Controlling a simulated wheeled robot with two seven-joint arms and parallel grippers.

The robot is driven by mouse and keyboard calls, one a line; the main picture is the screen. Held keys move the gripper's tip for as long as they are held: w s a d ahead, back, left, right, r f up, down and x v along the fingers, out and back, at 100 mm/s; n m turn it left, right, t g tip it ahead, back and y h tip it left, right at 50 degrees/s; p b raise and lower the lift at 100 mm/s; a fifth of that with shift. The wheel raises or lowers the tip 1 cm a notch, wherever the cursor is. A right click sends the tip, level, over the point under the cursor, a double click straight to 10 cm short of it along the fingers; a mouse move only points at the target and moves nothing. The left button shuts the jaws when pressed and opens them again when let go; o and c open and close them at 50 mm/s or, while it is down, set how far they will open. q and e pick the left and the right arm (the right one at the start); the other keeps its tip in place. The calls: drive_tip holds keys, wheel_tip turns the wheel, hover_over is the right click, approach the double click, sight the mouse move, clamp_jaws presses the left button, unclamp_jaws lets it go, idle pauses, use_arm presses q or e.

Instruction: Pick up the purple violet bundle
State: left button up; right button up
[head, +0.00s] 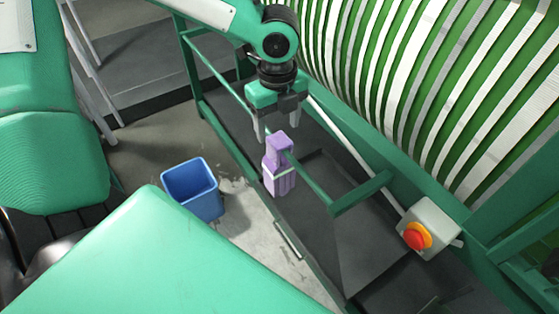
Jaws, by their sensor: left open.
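The purple violet bundle (279,182) is a light purple, upright bundle with a pale band around its middle. It stands on the dark ledge of the green machine frame in the middle of the head view. A green bar passes close to its right side. My left gripper (278,136) points down just above and behind the bundle's top. Its two pale fingers are apart, and the bundle's top shows near the gap between them. I cannot tell whether the fingers touch it. My right gripper is not in view.
A blue bin (192,190) stands on the floor left of the bundle. A control box with a red button (417,236) is at the right. Green and white webbing (430,80) fills the upper right. Green frame rails surround the dark ledge (325,255).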

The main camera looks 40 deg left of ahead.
sight(279, 140)
use_arm(q)
drive_tip(key=f, duration=0.4)
drive_tip(key=shift+s+d+f, duration=0.2)
drive_tip(key=shift+d+f, duration=0.1)
drive_tip(key=shift+d, duration=0.05)
drive_tip(key=shift+f, duration=0.4)
clamp_jaws()
